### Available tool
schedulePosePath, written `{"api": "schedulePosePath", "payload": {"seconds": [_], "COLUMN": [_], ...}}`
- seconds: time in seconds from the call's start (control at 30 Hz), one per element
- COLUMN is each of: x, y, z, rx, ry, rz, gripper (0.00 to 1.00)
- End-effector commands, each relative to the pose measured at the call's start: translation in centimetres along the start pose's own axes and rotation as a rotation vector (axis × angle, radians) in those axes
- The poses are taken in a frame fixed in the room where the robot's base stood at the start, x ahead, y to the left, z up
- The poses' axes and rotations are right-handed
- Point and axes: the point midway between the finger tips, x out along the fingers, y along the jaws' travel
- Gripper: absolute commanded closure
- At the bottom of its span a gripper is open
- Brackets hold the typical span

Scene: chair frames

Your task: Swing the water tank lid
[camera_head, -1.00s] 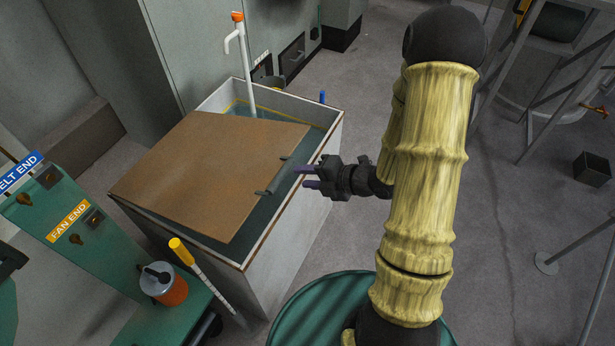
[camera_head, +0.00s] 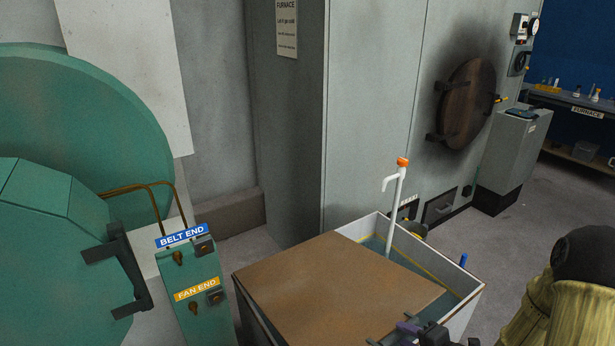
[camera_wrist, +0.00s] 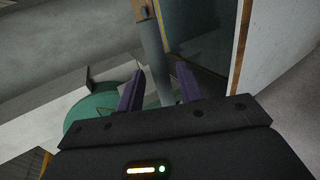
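The brown water tank lid (camera_head: 335,275) lies over most of the white-walled tank (camera_head: 474,298), with the tank's far right part uncovered and dark water showing. My gripper (camera_head: 408,328) is at the lid's front right side, partly cut off by the bottom of the head view. In the wrist view its two purple fingers (camera_wrist: 160,76) are apart, with the grey lid handle (camera_wrist: 152,48) between them. Gaps show beside the handle, so the fingers do not appear closed on it. A small piece of the lid (camera_wrist: 139,9) shows at the top of the wrist view.
A white pipe with an orange cap (camera_head: 396,195) rises from the tank's far side. A green control stand (camera_head: 190,290) with BELT END and FAN END labels stands left. The grey furnace (camera_head: 375,110) stands behind. Open floor (camera_head: 540,225) lies to the right.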

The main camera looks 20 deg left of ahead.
Motion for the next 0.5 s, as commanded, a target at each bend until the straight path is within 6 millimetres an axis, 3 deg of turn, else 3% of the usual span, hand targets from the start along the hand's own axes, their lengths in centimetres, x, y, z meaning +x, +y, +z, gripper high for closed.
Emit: {"api": "schedulePosePath", "payload": {"seconds": [0.13, 0.33, 0.5], "x": [1.9, 1.7, 1.6], "y": [0.1, 0.0, 0.4], "z": [-0.1, 0.0, 0.0], "rx": [-0.001, 0.000, -0.001], "ry": [0.004, 0.000, 0.000], "rz": [0.001, 0.000, 0.001], "gripper": [0.64, 1.00, 1.00]}}
